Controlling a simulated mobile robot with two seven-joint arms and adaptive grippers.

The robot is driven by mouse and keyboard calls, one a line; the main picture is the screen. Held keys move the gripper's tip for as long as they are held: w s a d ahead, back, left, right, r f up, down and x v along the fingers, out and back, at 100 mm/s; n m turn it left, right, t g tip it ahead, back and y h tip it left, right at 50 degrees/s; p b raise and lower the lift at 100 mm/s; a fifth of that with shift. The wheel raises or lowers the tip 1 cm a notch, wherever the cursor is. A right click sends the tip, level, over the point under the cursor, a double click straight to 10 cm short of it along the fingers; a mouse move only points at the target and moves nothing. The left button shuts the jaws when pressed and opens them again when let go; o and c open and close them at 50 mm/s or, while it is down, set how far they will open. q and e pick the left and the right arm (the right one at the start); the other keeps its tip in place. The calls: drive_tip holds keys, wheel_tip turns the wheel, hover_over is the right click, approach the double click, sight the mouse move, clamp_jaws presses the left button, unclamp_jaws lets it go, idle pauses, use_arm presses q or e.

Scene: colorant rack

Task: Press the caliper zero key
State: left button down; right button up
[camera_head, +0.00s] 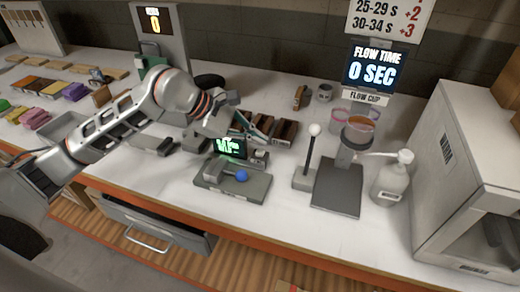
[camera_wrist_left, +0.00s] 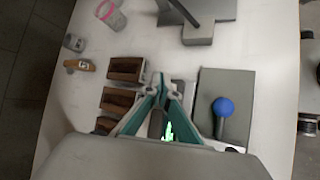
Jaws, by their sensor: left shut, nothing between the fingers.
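The caliper (camera_head: 231,181) is a grey block on the white bench with a lit green display (camera_head: 231,147) at its back and a blue ball knob (camera_head: 242,176). In the left wrist view the blue knob (camera_wrist_left: 222,107) is right of my fingers, and part of the green display (camera_wrist_left: 169,133) shows between them. I cannot make out the zero key for certain. My left gripper (camera_wrist_left: 161,78) is shut and empty, its teal fingers together at the tips. It hangs close above and behind the display; I cannot tell whether it touches. My right gripper is not in view.
Brown wooden blocks (camera_head: 286,132) stand behind the caliper. A flow cup stand (camera_head: 338,190) with a white-knobbed lever (camera_head: 314,130) is to the right, then a pump bottle (camera_head: 391,181) and a large grey machine (camera_head: 471,170). A drawer (camera_head: 155,225) is open below the bench front.

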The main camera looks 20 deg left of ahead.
sight(257, 152)
use_arm(q)
wheel_tip(257, 152, up, 4)
drive_tip(key=shift+f+p, duration=0.2)
drive_tip(key=shift+p, duration=0.6)
drive_tip(key=shift+r, duration=0.2)
drive_tip(key=shift+f, duration=0.1)
